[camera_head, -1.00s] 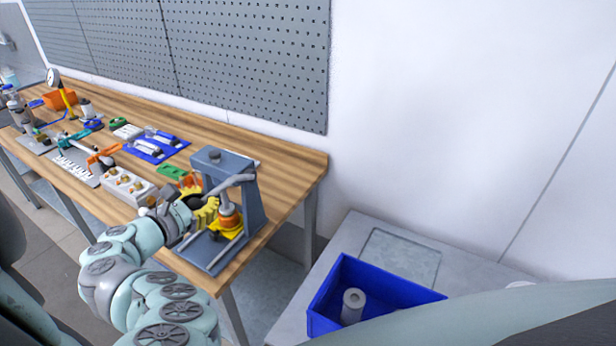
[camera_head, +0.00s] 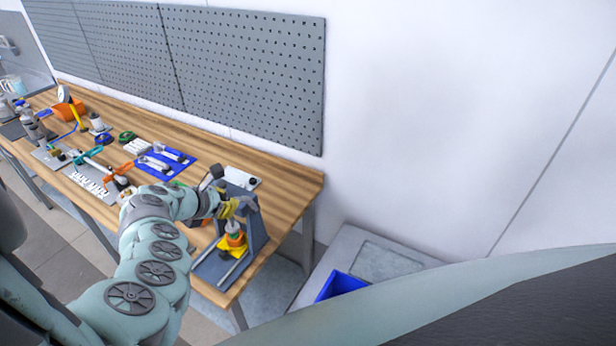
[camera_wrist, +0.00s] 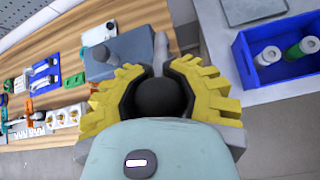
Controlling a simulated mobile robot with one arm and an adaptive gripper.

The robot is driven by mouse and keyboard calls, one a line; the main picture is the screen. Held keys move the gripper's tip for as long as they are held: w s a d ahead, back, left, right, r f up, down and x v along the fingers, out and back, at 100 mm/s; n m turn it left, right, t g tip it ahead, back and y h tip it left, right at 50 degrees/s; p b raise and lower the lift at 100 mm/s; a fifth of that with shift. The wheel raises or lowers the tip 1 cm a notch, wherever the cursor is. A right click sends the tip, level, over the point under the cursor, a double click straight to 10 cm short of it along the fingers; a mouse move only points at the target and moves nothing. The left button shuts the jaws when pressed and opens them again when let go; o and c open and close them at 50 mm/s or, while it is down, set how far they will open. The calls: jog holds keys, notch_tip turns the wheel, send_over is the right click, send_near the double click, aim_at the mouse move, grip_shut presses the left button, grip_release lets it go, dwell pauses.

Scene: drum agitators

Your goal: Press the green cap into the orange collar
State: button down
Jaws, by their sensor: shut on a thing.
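My gripper (camera_head: 232,207) is at the front of the grey bench press (camera_head: 258,225). In the wrist view its yellow fingers (camera_wrist: 163,95) close around the dark round knob (camera_wrist: 160,100) of the press's grey lever (camera_wrist: 161,52). The press head (camera_wrist: 118,58) lies just beyond. Below the gripper in the head view, the orange collar (camera_head: 236,240) sits upright in the yellow holder (camera_head: 231,250) on the press base. The gripper partly hides the upper press.
A blue mat with white tools (camera_head: 165,161) and an orange bin (camera_head: 70,109) lie on the wooden bench (camera_head: 215,143). A perforated board stands behind. A blue crate (camera_head: 340,285) with cylinders is right of the bench, on a grey surface (camera_head: 370,245).

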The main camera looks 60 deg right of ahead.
jog(key=shift+d+r, duration=0.8)
jog(key=shift+d, duration=0.2)
jog(key=c, duration=1.2)
grip_release()
jog(key=shift+d, duration=0.1)
jog(key=shift+c, duration=0.2)
jog(key=o, duration=0.6)
jog(key=shift+f, duration=0.1)
jog(key=shift+o, duration=0.2)
jog(key=shift+w+a, duration=0.1)
jog(key=shift+a, duration=0.1)
jog(key=v, duration=1.1)
jog(key=shift+a+r, duration=0.25)
